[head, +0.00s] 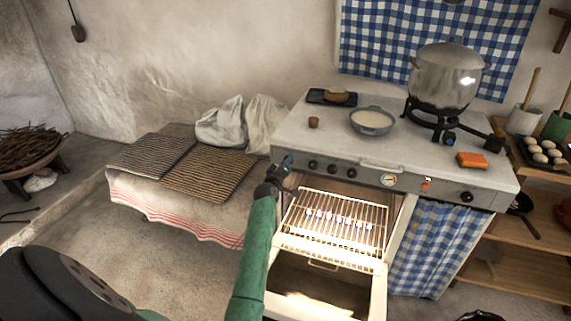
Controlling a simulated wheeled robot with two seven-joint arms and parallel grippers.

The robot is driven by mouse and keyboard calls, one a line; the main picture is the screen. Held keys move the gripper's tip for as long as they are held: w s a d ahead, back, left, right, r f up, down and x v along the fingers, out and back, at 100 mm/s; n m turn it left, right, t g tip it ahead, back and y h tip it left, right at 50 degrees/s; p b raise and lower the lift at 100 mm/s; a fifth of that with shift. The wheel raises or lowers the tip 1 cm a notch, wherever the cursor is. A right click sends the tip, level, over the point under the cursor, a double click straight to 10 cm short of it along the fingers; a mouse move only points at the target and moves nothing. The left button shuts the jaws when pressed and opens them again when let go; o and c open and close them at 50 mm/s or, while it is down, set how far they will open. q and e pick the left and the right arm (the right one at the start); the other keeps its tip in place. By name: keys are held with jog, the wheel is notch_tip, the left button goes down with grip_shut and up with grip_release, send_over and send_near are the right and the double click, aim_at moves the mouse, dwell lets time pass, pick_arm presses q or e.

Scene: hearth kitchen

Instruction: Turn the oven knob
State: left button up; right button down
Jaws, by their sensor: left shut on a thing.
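The white stove (400,181) has a front panel with several dark knobs (332,168); another knob (467,197) sits at the right end. My left gripper (284,164) is at the panel's left end, shut on a knob there, which the fingers mostly hide. The oven's inside is lit. My right gripper is not in view.
A big metal pot (445,75) stands on a burner at the stove's back right. A pan of white liquid (371,121) and an orange sponge (472,160) are on the stovetop. A cloth-covered bench (170,200) with woven mats stands left. The open door occupies space below.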

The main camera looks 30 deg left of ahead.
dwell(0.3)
pick_arm(q)
jog(key=o, duration=1)
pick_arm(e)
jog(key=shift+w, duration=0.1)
pick_arm(q)
jog(key=b+v, duration=0.1)
jog(key=v, duration=0.6)
jog(key=shift+s, duration=0.4)
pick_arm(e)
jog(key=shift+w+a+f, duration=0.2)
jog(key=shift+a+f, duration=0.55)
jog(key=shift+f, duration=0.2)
pick_arm(q)
jog(key=shift+d, duration=0.1)
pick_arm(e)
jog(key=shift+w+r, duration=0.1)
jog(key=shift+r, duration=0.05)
